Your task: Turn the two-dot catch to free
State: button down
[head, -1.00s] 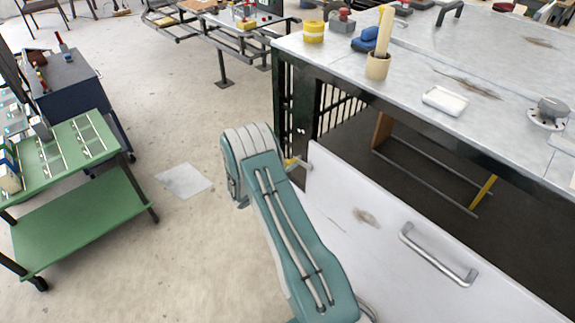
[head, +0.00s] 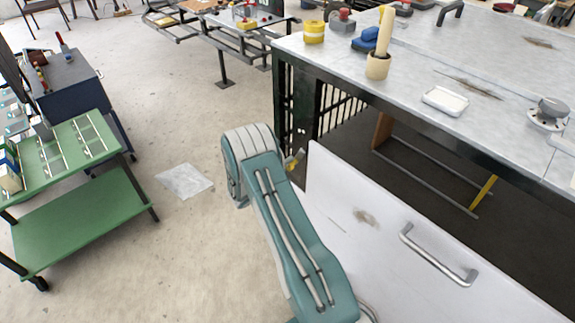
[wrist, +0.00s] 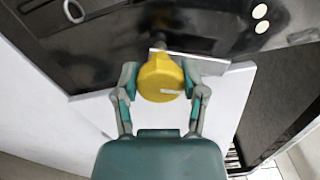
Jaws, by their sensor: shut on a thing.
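The yellow round knob of the catch (wrist: 160,78) is on the dark metal frame in the wrist view, with a short pale mark on its face. A thin grey plate (wrist: 195,62) extends to the right just behind it. Two pale dots (wrist: 261,19) are on the dark frame at the upper right. My gripper (wrist: 160,85) is shut on the knob, one finger on each side. In the head view, a small part of the yellow catch (head: 294,161) shows beside my arm; my arm hides the gripper there.
A white panel with a metal handle (head: 438,255) leans out below the grey workbench top (head: 420,65). A pale ring or round mark (wrist: 73,12) is at the wrist view's upper left. A green cart (head: 90,205) stands left; the floor between is mostly clear.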

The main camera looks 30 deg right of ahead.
jog(key=n, duration=0.4)
jog(key=shift+w+a+f+n, duration=0.1)
jog(key=shift+w+f+n, duration=0.1)
jog(key=shift+n, duration=0.2)
dwell(0.4)
jog(key=shift+c, duration=0.7)
grip_release()
jog(key=shift+s, duration=0.1)
jog(key=s+a, duration=0.1)
jog(key=a, duration=1)
jog(key=shift+s+a, duration=0.3)
jog(key=shift+a, duration=0.1)
